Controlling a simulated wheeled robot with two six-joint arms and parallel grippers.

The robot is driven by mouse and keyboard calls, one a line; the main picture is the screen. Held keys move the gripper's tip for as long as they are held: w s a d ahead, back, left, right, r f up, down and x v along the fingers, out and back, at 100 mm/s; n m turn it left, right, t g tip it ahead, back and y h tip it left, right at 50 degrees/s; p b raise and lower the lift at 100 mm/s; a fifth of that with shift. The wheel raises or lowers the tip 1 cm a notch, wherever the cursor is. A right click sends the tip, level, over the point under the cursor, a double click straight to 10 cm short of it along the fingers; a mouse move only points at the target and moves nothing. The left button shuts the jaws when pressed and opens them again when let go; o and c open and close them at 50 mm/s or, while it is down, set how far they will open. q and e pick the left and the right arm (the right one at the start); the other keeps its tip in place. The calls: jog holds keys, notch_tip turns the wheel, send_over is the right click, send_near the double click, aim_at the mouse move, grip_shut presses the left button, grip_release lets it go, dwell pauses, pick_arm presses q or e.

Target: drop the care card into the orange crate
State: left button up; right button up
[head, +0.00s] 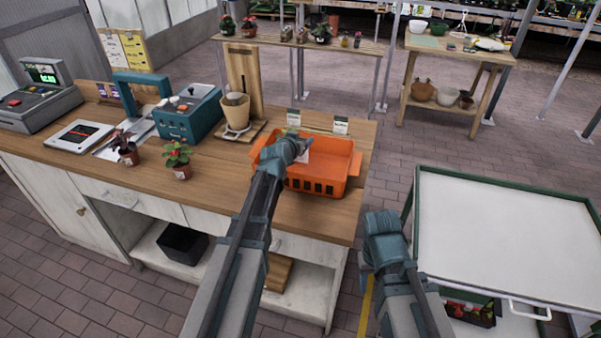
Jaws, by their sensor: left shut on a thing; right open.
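The orange crate (330,163) stands on the wooden counter near its right end, with slots in its front wall. My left gripper (300,148) is over the crate and shut on the care card (304,157). Only a small pale part of the card shows beside the gripper, in front of the crate's inside; the rest is hidden. I cannot tell how high above the crate floor it is. My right gripper (384,232) is open and apart from the counter, between it and the white-topped cart. Its fingers are hard to make out.
Two small cards stand behind the crate (293,117) (340,126). A pot on a wooden stand (235,112), a teal machine (188,115) and small potted plants (177,160) are left of the crate. The white-topped cart (500,235) is at right. Brick floor lies between.

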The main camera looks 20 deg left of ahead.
pick_arm(q)
jog(key=o, duration=1.4)
jog(key=shift+c, duration=0.2)
jog(key=p+v, duration=0.5)
jog(key=v, duration=0.9)
jog(key=shift+w+r, duration=0.1)
jog(key=s+d+f+m+g, duration=0.1)
jog(key=s+d+f+g, duration=0.1)
jog(key=s+d+f, duration=0.1)
jog(key=s+d+f+m+g+h, duration=0.1)
jog(key=s+d+f+g, duration=0.1)
jog(key=d, duration=0.4)
jog(key=s+d+f+g+h, duration=0.1)
jog(key=s+d+f+g, duration=0.2)
jog(key=s+d+f, duration=0.1)
jog(key=shift+d+f+m, duration=0.4)
jog(key=shift+d, duration=0.2)
jog(key=s+d+f+g+y, duration=0.1)
jog(key=s+g+y, duration=0.1)
jog(key=s, duration=0.5)
jog(key=s+d+f+g+y, duration=0.1)
jog(key=s+d+f+g, duration=0.1)
jog(key=s+g, duration=0.3)
jog(key=s, duration=0.2)
jog(key=shift+s+f+m+y, duration=0.3)
jog(key=shift+s+y, duration=0.05)
jog(key=shift+y, duration=0.05)
